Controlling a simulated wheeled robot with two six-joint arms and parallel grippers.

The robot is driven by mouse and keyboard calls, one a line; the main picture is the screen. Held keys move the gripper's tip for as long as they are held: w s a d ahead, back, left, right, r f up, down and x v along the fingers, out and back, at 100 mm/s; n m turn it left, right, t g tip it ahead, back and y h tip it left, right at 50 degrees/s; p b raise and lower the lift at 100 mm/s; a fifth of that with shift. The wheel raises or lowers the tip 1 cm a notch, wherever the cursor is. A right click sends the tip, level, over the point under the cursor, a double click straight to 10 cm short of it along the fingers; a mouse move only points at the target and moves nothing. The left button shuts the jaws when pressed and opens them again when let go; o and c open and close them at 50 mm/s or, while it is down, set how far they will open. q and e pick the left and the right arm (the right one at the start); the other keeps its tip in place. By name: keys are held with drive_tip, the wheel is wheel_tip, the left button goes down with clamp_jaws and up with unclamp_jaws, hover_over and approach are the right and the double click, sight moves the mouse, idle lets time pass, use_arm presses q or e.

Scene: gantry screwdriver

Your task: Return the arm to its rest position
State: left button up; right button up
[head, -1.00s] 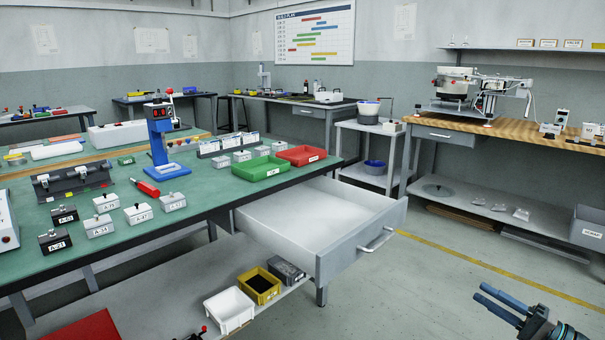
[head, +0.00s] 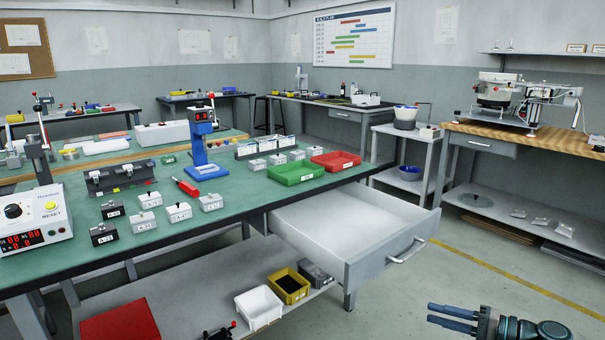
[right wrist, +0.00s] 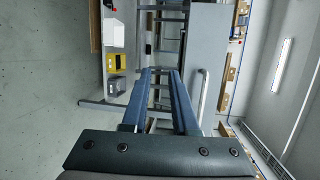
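My right gripper (head: 431,313) is at the lower right of the head view, over the open floor and in front of the open drawer (head: 345,280). Its two blue-grey fingers point left in the picture. In the right wrist view the fingers (right wrist: 160,72) stand apart with nothing between them. The drawer and the shelf lie beyond them there. The gripper touches nothing that I can see. My left gripper is not in view.
The green-topped workbench (head: 240,213) carries a blue press (head: 205,150), small labelled boxes and green and red trays. Its drawer juts out towards me. White and yellow bins (head: 258,307) sit on the lower shelf. The floor (head: 400,290) right of the drawer is clear.

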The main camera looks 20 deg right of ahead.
drive_tip(key=w+a+f+n+g+p, duration=0.1)
drive_tip(key=w+a+f+n+g, duration=0.15)
drive_tip(key=a, duration=0.55)
drive_tip(key=w+a+f+n+g+h+p, duration=0.1)
drive_tip(key=a+f+g+p, duration=0.1)
drive_tip(key=a+g, duration=0.35)
drive_tip(key=w+a+f+n+g+p, duration=0.1)
drive_tip(key=w+a+f+n+g, duration=0.15)
drive_tip(key=a, duration=0.65)
drive_tip(key=s+a+n+g+h+p, duration=0.1)
drive_tip(key=s+a+n+h+p, duration=0.3)
drive_tip(key=a, duration=0.5)
drive_tip(key=s+a+n+g+h+p, duration=0.1)
drive_tip(key=s+a+n+h+p, duration=0.15)
drive_tip(key=a+n+h, duration=0.5)
wheel_tip(320, 180, up, 37)
drive_tip(key=a+m+y+p, duration=0.1)
drive_tip(key=a+m+p, duration=0.1)
drive_tip(key=p, duration=3.5)
drive_tip(key=shift+m, duration=0.35)
